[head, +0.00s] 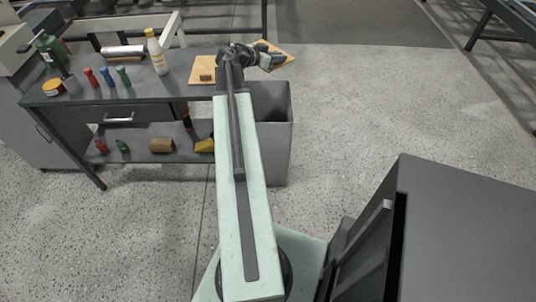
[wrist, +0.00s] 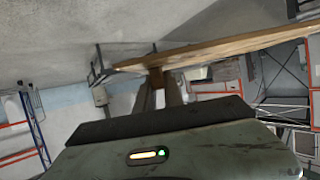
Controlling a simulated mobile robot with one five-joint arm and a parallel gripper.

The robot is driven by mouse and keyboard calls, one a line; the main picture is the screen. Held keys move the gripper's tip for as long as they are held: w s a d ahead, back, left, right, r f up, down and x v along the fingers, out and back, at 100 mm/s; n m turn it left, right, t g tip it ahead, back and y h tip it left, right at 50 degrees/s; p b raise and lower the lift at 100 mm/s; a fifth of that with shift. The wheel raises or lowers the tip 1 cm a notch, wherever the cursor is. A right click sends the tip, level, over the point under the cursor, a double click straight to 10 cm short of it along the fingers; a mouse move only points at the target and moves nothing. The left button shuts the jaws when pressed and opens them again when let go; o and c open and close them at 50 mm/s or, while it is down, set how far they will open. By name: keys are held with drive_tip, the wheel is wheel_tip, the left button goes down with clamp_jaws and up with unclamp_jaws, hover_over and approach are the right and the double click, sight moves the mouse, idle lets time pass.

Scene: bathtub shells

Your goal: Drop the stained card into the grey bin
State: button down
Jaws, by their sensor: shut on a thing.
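A tan card (head: 285,52) is held tilted in my gripper (head: 264,57). In the wrist view the card (wrist: 235,43) shows almost edge-on, with a small brown block (wrist: 157,77) between the fingers. No stain can be made out on it. The grey bin (head: 278,145) stands on the floor right of the bench, its top open and partly hidden by my arm. In the head picture my gripper and the card appear above the bin's far rim. The head view does not settle how far above or behind the bin they are.
A second tan card (head: 201,66) with a small brown block lies on the grey bench (head: 140,92). A white bottle (head: 156,52), a green bottle (head: 50,50) and several small coloured bottles stand there too. A dark grey cabinet (head: 470,235) is at front right. Floor right of the bin is clear.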

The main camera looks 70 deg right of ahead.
drive_tip(key=d+f+b, duration=0.2)
drive_tip(key=f+b, duration=0.5)
drive_tip(key=f, duration=0.2)
drive_tip(key=d+f+b, duration=0.2)
drive_tip(key=f+b, duration=0.6)
drive_tip(key=f, duration=0.1)
drive_tip(key=shift+s+n+t+h, duration=0.3)
drive_tip(key=shift+s+n+t, duration=0.05)
drive_tip(key=shift+n+t, duration=0.05)
wheel_tip(320, 180, down, 6)
drive_tip(key=b, duration=0.5)
drive_tip(key=shift+b, duration=0.4)
drive_tip(key=c, duration=1.4)
unclamp_jaws()
drive_tip(key=shift+o, duration=0.2)
